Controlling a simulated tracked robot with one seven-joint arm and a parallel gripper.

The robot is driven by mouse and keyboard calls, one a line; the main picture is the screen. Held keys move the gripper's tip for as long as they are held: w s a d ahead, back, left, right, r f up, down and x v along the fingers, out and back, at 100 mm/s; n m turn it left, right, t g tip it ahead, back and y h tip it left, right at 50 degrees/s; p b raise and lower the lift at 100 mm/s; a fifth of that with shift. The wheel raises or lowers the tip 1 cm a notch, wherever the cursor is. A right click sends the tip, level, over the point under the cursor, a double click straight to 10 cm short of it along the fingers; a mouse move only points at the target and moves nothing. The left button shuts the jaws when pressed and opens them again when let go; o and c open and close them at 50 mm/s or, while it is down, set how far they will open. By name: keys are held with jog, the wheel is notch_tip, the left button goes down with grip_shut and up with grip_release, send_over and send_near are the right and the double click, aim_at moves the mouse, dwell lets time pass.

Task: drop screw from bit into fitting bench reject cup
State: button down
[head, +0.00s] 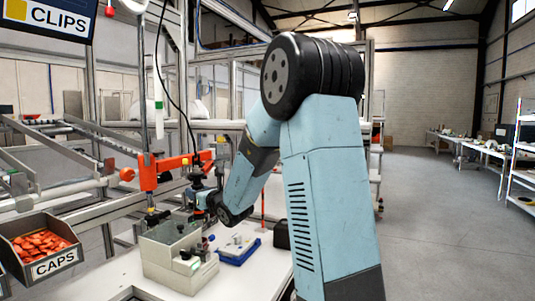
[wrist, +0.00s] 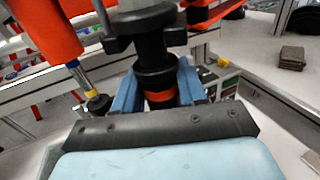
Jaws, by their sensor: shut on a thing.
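My gripper (head: 207,201) is above the back of the white fitting bench (head: 265,272), beside the orange support arm. In the wrist view, its blue fingers (wrist: 158,92) are shut on the black driver (wrist: 155,55), around its body near an orange ring. The driver (head: 196,181) hangs upright at the end of the orange arm in the head view. The bit's tip and any screw on it are hidden or too small to see. I cannot make out for certain which container is the reject cup.
A grey compartment box (head: 168,262) stands below my gripper. A blue tray (head: 238,252) with small parts and a black block (head: 281,235) are to its right. The orange arm (head: 148,172) on its post is close to my gripper.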

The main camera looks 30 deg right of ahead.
aim_at(199, 179)
jog(key=shift+f, duration=0.7)
dwell(1.1)
jog(key=shift+r, duration=0.15)
jog(key=shift+r, duration=2.9)
